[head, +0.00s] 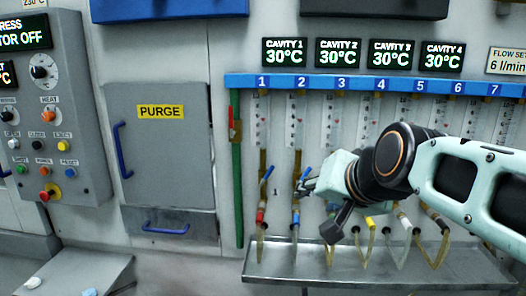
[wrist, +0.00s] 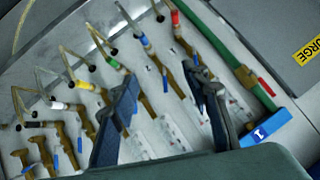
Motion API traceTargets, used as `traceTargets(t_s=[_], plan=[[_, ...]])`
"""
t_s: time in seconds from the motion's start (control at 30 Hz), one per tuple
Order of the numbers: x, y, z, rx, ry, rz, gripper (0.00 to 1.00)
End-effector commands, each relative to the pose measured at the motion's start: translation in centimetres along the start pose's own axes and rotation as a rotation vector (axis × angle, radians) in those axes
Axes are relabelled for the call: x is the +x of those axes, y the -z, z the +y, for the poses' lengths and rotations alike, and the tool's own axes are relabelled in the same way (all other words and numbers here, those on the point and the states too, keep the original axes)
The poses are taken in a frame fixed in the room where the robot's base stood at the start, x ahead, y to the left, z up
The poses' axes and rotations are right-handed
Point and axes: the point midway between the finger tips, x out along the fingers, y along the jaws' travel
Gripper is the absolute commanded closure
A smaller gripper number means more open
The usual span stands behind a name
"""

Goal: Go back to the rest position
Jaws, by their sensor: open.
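My gripper (head: 306,186) is in front of the flow tube panel, near the second tube from the left; my arm reaches in from the right. In the wrist view my gripper (wrist: 162,76) has its two dark fingers spread apart, with nothing held between them. Hoses and brass fittings show behind and between the fingers. The numbered blue rail (head: 400,85) runs above the tubes. My arm hides parts of the middle and right tubes. I cannot tell the exact gap from the fingers to the fittings.
A metal tray (head: 300,268) juts out below the hoses. A green pipe (head: 237,170) stands left of the tubes; it also shows in the wrist view (wrist: 222,48). The grey PURGE door (head: 160,165) has a protruding blue handle (head: 122,150). A control box (head: 50,110) is far left.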

Motion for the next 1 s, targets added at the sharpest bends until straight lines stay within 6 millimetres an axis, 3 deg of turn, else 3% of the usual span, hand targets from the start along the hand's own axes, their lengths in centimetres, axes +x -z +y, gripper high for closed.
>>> traceTargets(t_s=[0.03, 0.1, 0.3, 0.33, 0.4, 0.8, 1.0], plan=[[-0.9, -3.3, 1.4, -0.057, -0.037, -0.058, 0.57], [-2.0, -7.8, 3.4, -0.140, -0.090, -0.149, 0.57], [-5.7, -19.1, 9.5, -0.343, -0.248, -0.399, 0.57], [-6.7, -17.2, 8.4, -0.341, -0.239, -0.390, 0.57], [-7.8, -15.6, 7.5, -0.338, -0.234, -0.388, 0.57], [-13.8, -8.5, 3.6, -0.334, -0.232, -0.387, 0.57], [-15.5, -6.5, 2.5, -0.333, -0.231, -0.386, 0.57]])
